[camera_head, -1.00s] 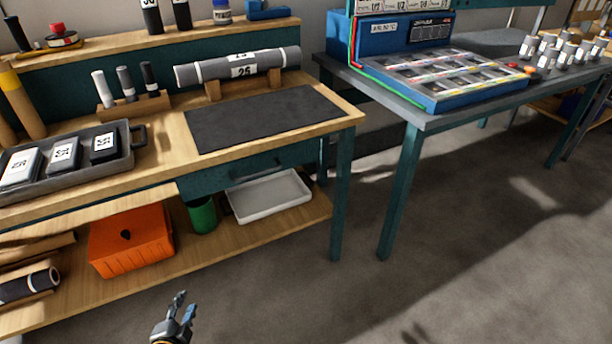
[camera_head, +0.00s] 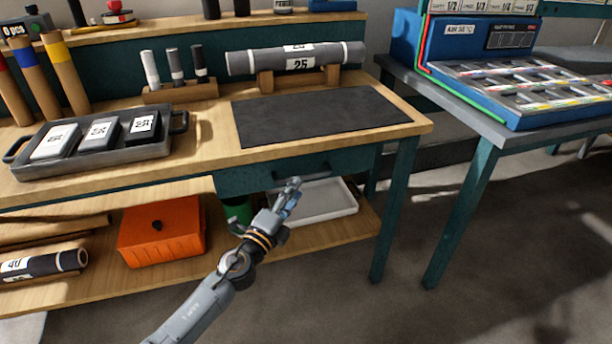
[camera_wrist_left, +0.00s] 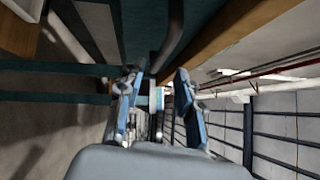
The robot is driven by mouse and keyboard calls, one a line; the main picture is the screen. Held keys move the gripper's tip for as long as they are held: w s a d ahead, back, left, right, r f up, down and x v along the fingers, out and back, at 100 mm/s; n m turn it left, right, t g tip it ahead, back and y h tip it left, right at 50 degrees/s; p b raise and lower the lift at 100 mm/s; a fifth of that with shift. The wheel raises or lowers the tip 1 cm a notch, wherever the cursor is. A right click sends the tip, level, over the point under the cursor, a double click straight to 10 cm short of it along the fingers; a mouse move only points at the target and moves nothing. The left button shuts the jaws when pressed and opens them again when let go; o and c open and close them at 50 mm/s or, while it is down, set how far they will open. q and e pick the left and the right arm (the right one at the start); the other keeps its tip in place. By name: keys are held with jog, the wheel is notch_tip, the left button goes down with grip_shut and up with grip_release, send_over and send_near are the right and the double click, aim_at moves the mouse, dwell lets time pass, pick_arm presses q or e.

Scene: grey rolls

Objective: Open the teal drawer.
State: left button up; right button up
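The teal drawer (camera_head: 232,181) sits under the wooden bench top, its front looking flush with the bench. Its dark handle (camera_head: 318,170) is on the front, partly in shadow. My left gripper (camera_head: 290,190) is just in front of and below the handle, covering part of the drawer front. In the left wrist view the two fingers (camera_wrist_left: 158,80) are spread apart with nothing held. A dark curved bar (camera_wrist_left: 174,35) that looks like the handle lies just beyond the fingertips, against the teal front (camera_wrist_left: 143,25). I cannot tell whether they touch. My right gripper is out of view.
The bench top holds a black mat (camera_head: 320,115), a grey roll (camera_head: 297,60) on a stand and a dark tray (camera_head: 100,165). The lower shelf holds an orange box (camera_head: 160,230), a green cup (camera_head: 238,208) and a white bin (camera_head: 325,203).

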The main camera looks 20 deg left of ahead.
aim_at(305, 176)
pick_arm(q)
jog(key=x, duration=0.6)
jog(key=shift+c, duration=0.5)
grip_shut()
